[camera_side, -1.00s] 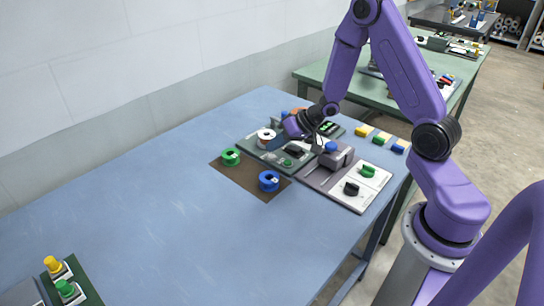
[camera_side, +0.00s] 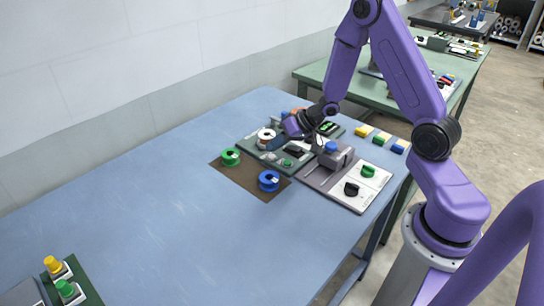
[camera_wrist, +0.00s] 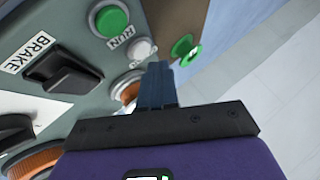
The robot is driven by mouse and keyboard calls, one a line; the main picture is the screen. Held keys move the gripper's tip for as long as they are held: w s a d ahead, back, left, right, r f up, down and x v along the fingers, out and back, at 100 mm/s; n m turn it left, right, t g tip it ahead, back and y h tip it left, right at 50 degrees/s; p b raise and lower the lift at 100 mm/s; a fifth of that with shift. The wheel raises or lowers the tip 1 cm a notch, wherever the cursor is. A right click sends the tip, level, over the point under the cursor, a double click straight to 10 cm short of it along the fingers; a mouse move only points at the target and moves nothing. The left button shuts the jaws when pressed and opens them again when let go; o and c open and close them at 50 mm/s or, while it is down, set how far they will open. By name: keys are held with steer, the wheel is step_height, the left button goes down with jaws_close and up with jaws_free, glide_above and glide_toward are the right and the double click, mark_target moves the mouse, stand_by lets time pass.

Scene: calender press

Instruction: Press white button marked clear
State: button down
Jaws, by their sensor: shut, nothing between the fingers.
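The white button (camera_wrist: 142,48) is a small round cap on a grey-green control panel (camera_side: 250,141) beside the green RUN button (camera_wrist: 110,19). Its marking is too small and blurred to read. My gripper (camera_wrist: 160,66) is shut and empty. In the wrist view its blue fingertips are just below and right of the white button. I cannot tell whether they touch it. In the side view my gripper (camera_side: 268,147) is low over the panel, and I cannot make out the white button there.
A black BRAKE switch (camera_wrist: 62,72) and an orange part (camera_wrist: 128,90) in a silver ring are close by on the panel. A green spool (camera_side: 230,156) and a blue spool (camera_side: 269,180) stand on a brown mat (camera_side: 250,183).

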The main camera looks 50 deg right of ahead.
mark_target(275, 156)
steer(key=shift+f, duration=0.2)
steer(key=shift+f, duration=0.2)
steer(key=shift+f, duration=0.4)
stand_by(0.8)
stand_by(0.3)
steer(key=shift+r, duration=0.8)
steer(key=shift+r, duration=0.15)
steer(key=shift+r, duration=2.35)
